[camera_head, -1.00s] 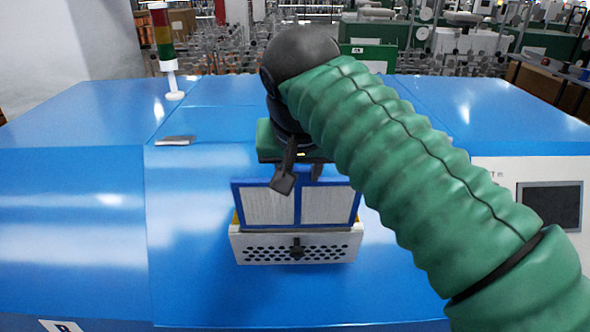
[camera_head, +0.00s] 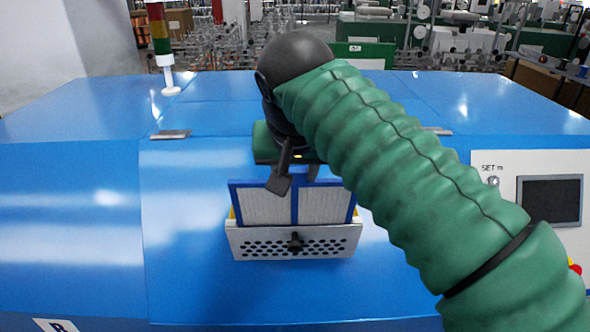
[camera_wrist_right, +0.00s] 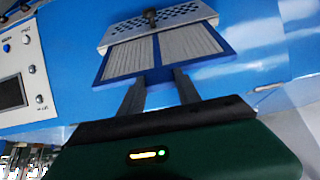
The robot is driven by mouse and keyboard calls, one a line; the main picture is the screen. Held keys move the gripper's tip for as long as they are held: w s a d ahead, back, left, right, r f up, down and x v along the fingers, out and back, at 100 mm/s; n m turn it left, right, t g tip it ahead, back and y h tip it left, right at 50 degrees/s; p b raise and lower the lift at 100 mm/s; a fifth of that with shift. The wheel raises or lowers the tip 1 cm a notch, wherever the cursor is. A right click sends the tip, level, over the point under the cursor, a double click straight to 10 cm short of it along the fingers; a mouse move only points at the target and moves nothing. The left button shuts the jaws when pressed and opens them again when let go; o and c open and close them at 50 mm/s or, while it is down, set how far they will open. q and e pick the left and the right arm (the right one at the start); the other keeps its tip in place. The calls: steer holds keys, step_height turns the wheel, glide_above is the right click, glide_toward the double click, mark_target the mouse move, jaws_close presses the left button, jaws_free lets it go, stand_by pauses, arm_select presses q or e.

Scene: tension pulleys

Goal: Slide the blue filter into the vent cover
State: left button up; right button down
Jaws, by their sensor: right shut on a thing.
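The blue-framed filter (camera_head: 268,204) with two pale panels stands upright in the head view, its lower edge hidden behind the front of the vent cover (camera_head: 293,243). The vent cover is a white box front with rows of dark holes and a black knob, on the blue machine face. My right gripper (camera_head: 296,187) is shut on the filter's top edge. In the right wrist view the two fingers (camera_wrist_right: 160,88) meet the blue edge of the filter (camera_wrist_right: 165,52), and the vent cover (camera_wrist_right: 157,24) lies beyond it. My left gripper is not in view.
The blue machine top (camera_head: 85,105) is broad and mostly clear. A signal light (camera_head: 160,45) stands at the back left. A white control panel with a dark screen (camera_head: 549,200) is at the right. Two grey handles lie on the top, one at the left (camera_head: 171,134).

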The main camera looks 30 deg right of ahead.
mark_target(295, 214)
steer(key=shift+w+f+b, duration=0.15)
steer(key=shift+f+b, duration=0.15)
steer(key=shift+f, duration=0.35)
stand_by(0.4)
steer(key=shift+w+d+f+b, duration=0.15)
steer(key=shift+f+b, duration=0.55)
steer(key=shift+f, duration=0.1)
steer(key=shift+w+d+f+b, duration=0.1)
steer(key=shift+w+f+b, duration=0.05)
steer(key=shift+f+b, duration=0.6)
steer(key=shift+f, duration=0.1)
steer(key=shift+w+d+f+b, duration=0.1)
steer(key=shift+w+f+b, duration=0.05)
steer(key=shift+f+b, duration=0.6)
steer(key=shift+w+d+f+b, duration=0.15)
steer(key=shift+f+b, duration=0.3)
steer(key=shift+f, duration=0.5)
steer(key=shift+w+d+f+b, duration=0.1)
steer(key=shift+w+f+b, duration=0.1)
steer(key=shift+f+b, duration=0.55)
steer(key=shift+w+d+f+b, duration=0.15)
steer(key=shift+f+b, duration=0.4)
steer(key=shift+f, duration=0.4)
steer(key=shift+a+f, duration=0.1)
